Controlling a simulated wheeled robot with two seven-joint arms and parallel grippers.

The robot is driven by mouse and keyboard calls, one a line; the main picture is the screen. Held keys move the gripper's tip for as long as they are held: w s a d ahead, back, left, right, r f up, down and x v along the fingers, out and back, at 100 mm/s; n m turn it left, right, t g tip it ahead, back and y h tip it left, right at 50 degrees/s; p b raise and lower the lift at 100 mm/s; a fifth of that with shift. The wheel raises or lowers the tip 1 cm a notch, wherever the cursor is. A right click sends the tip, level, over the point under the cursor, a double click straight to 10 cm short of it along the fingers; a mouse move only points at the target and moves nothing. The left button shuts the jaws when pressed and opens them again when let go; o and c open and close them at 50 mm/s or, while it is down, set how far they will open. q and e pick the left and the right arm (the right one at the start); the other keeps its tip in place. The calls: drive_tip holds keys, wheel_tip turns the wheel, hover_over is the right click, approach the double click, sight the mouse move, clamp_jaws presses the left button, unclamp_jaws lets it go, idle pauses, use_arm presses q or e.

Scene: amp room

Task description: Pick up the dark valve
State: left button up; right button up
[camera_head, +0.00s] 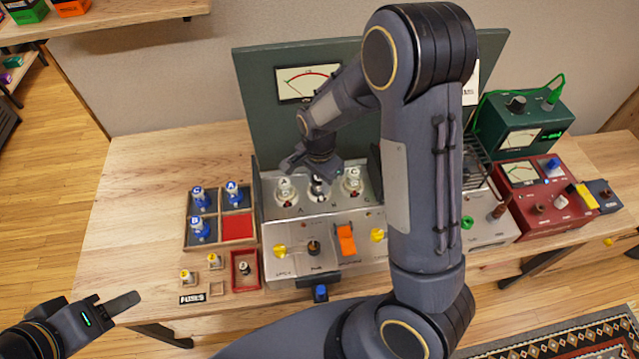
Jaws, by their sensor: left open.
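The dark valve (319,193) stands in the middle socket of the silver amplifier (290,242), between two white valves, one on its left (286,192) and one on its right (352,181). Its upper part is partly hidden by my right gripper (318,177), which points down right at it. I cannot tell whether the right fingers are closed on the valve. My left gripper (116,307) is open and empty at the lower left, over the front edge of the table, well away from the valve.
Left of the amplifier, a wooden tray (186,222) holds several blue valves and has an empty red compartment. Small fuses (187,277) lie in front. A red device (540,213) and a green meter box (500,125) stand right. The table's left side (140,190) is clear.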

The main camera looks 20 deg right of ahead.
drive_tip(key=c, duration=0.3)
drive_tip(key=shift+r, duration=0.1)
